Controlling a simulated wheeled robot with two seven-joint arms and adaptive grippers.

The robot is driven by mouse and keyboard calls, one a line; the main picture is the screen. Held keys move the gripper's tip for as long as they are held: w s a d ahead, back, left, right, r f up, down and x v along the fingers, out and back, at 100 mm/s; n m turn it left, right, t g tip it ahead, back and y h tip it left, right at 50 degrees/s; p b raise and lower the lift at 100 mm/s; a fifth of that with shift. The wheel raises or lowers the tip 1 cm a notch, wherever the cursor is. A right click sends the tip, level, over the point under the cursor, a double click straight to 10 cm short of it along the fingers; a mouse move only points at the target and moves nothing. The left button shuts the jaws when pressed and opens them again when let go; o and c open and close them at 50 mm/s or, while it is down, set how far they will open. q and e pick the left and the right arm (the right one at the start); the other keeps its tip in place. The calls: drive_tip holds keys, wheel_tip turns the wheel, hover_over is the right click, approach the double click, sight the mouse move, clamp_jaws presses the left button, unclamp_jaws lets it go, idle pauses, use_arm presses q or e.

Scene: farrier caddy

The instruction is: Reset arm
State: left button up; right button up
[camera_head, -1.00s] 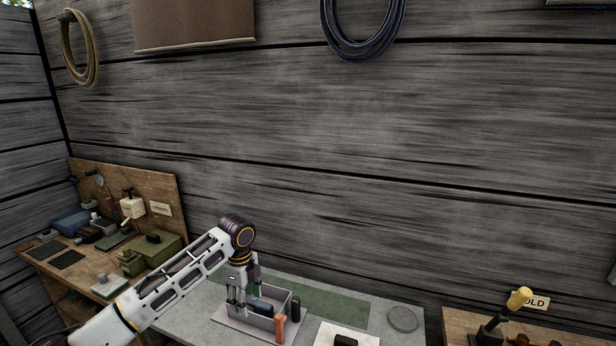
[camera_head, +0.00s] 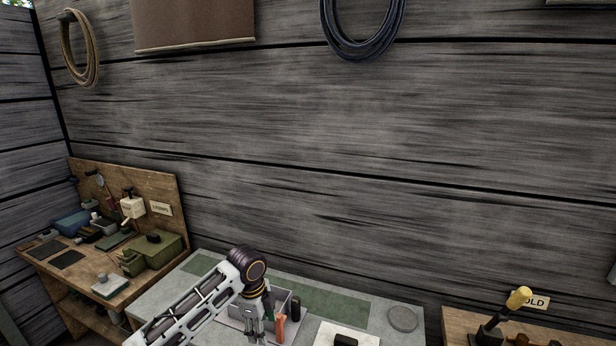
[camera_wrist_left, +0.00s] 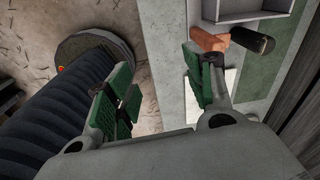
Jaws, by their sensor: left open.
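My left gripper (camera_head: 254,326) comes in from the left in the head view, low over the front of the grey bench. Its green-padded fingers (camera_wrist_left: 158,85) are apart with nothing between them in the left wrist view. A grey open caddy (camera_wrist_left: 232,14) sits beyond the fingers, and my wrist partly covers it in the head view. An orange-brown block (camera_head: 280,329) and a dark rounded piece (camera_head: 296,309) stand beside the caddy; both also show in the left wrist view as the block (camera_wrist_left: 207,39) and the dark piece (camera_wrist_left: 253,40). My right gripper is out of view.
The grey bench (camera_head: 160,302) carries a green strip (camera_head: 335,302), a white board with a dark item (camera_head: 345,340) and a grey disc (camera_head: 403,319). A wooden bench with tools and a green box (camera_head: 160,250) stands left. Another wooden bench (camera_head: 570,335) stands right. A plank wall rises behind.

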use_arm(q)
drive_tip(key=s+d+f+n+t+h, duration=0.15)
drive_tip(key=s+d+f+n, duration=0.3)
drive_tip(key=s, duration=0.45)
drive_tip(key=s+a+f+n+t+y, duration=0.2)
drive_tip(key=s+a+n, duration=1.2)
drive_tip(key=s, duration=0.2)
drive_tip(key=s+f+g+b, duration=0.1)
drive_tip(key=s+f+g, duration=0.15)
drive_tip(key=f, duration=3.25)
drive_tip(key=s+a+f+b, duration=0.1)
drive_tip(key=s+a+f, duration=0.1)
drive_tip(key=s+f, duration=0.8)
drive_tip(key=s+a+f, duration=0.2)
drive_tip(key=s+f, duration=0.8)
drive_tip(key=s, duration=0.2)
drive_tip(key=shift+s+f+b, duration=0.3)
drive_tip(key=shift+f+b, duration=0.05)
